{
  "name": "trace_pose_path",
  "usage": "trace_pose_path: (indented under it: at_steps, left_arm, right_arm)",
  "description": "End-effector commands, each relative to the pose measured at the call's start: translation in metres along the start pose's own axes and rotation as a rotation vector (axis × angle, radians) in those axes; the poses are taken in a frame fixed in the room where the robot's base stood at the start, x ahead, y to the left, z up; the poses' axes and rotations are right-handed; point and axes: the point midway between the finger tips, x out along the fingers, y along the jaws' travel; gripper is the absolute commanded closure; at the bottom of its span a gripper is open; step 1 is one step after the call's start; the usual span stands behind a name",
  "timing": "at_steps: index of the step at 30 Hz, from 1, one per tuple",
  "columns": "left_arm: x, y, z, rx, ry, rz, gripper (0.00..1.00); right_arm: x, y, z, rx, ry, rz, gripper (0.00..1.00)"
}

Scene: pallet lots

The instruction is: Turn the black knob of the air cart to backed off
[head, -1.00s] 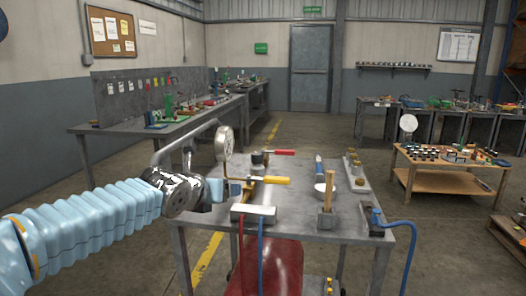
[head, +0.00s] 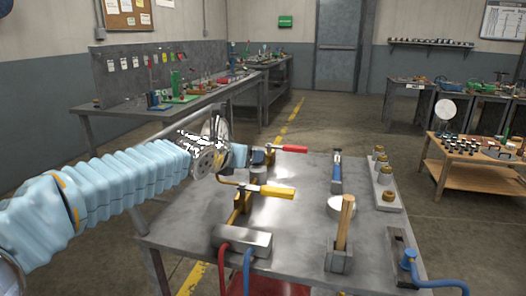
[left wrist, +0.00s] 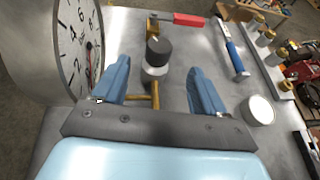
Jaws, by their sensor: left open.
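The black knob (left wrist: 158,50) sits on a pale cylindrical body (left wrist: 155,73) on the grey air cart (head: 310,205). In the left wrist view it stands ahead of my left gripper (left wrist: 158,88), between the lines of its two blue fingers. The fingers are spread and nothing is gripped. In the head view my left gripper (head: 240,155) is just left of the knob (head: 257,157), which is small and partly hidden there. A large round dial gauge (left wrist: 78,45) stands close to the left finger. My right gripper is not in view.
On the cart are a red-handled valve (head: 290,149), a yellow-handled valve (head: 272,192), a blue-handled tool (head: 336,172), a white round piece (head: 341,207), a wooden-handled tool (head: 345,225) and brass fittings (head: 381,175). A grey block with red and blue hoses (head: 242,240) is at the front.

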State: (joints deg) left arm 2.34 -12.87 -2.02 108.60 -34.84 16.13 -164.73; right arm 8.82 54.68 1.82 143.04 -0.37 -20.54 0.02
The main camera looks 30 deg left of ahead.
Motion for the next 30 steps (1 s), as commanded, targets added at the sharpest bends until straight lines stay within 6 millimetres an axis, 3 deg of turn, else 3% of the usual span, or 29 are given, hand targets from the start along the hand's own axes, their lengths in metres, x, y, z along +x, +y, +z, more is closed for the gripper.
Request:
trace_pose_path:
  at_steps: [9, 15, 20, 28, 30]
  left_arm:
    - [0.074, 0.001, -0.002, 0.000, 0.004, 0.000, 0.28]
    - [0.107, 0.000, -0.001, -0.001, 0.002, -0.001, 0.28]
    - [0.119, 0.000, -0.001, -0.001, 0.001, -0.001, 0.28]
    - [0.120, 0.000, 0.000, -0.001, 0.000, 0.000, 0.28]
    - [0.120, 0.000, -0.001, -0.001, 0.000, 0.000, 0.36]
  right_arm:
    - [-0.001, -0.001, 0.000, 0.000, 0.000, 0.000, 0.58]
    - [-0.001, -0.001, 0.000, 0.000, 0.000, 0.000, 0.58]
    - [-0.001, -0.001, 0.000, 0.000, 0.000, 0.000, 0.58]
    - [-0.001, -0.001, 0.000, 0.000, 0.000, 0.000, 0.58]
    - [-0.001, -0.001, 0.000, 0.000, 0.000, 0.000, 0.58]
